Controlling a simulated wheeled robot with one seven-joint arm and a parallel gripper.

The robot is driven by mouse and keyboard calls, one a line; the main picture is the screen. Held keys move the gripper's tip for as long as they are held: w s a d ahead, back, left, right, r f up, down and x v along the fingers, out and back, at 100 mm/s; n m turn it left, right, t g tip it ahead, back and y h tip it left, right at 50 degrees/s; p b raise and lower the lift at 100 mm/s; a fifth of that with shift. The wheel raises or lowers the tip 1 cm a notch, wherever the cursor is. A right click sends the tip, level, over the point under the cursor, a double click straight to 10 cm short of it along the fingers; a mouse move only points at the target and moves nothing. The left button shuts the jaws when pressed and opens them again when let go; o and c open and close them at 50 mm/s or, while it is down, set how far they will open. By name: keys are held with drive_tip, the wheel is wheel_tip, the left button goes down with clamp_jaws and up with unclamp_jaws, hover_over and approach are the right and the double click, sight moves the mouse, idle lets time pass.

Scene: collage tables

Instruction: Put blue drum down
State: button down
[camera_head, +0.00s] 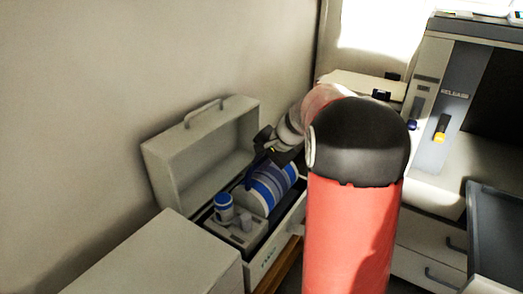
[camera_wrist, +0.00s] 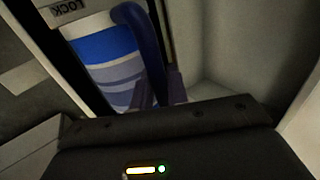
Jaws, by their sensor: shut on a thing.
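The blue drum (camera_head: 270,187) is a cylinder with blue, white and grey-blue bands. It lies tilted in the back right part of the open case (camera_head: 286,226). My gripper (camera_head: 264,160) is at its upper end, shut on it. In the wrist view the drum's banded side (camera_wrist: 105,58) fills the upper left. A dark blue curved piece, which looks like its handle (camera_wrist: 140,40), runs down to my gripper's fingers (camera_wrist: 162,88). The exact grip point is dark and partly hidden. I cannot tell whether the drum rests on the case floor.
A smaller blue and white canister (camera_head: 224,204) stands on a grey block (camera_head: 238,235) in the case, close left of the drum. The case lid (camera_head: 200,150) stands open behind. A pale box (camera_head: 160,262) is at front left. A panel with a yellow-tipped lever (camera_head: 441,130) is at right.

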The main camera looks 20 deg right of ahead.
sight(261, 175)
drive_tip(key=shift+f+b, duration=0.55)
drive_tip(key=shift+f, duration=1.95)
drive_tip(key=c, duration=1.4)
unclamp_jaws()
drive_tip(key=shift+o, duration=0.2)
drive_tip(key=p+v, duration=0.2)
drive_tip(key=v, duration=1)
drive_tip(key=s+a+r+n+h, duration=0.1)
drive_tip(key=s+a+r+n, duration=0.3)
drive_tip(key=s+a, duration=0.65)
drive_tip(key=s+a+f+n+h, duration=0.1)
drive_tip(key=s+a+n, duration=0.1)
drive_tip(key=s, duration=0.4)
drive_tip(key=s+a+f+n+h, duration=0.1)
drive_tip(key=s+a+f+n, duration=0.1)
drive_tip(key=s+n, duration=0.3)
drive_tip(key=shift+s+a+f+h, duration=0.35)
drive_tip(key=shift+s+a+h, duration=0.05)
drive_tip(key=shift+s, duration=0.75)
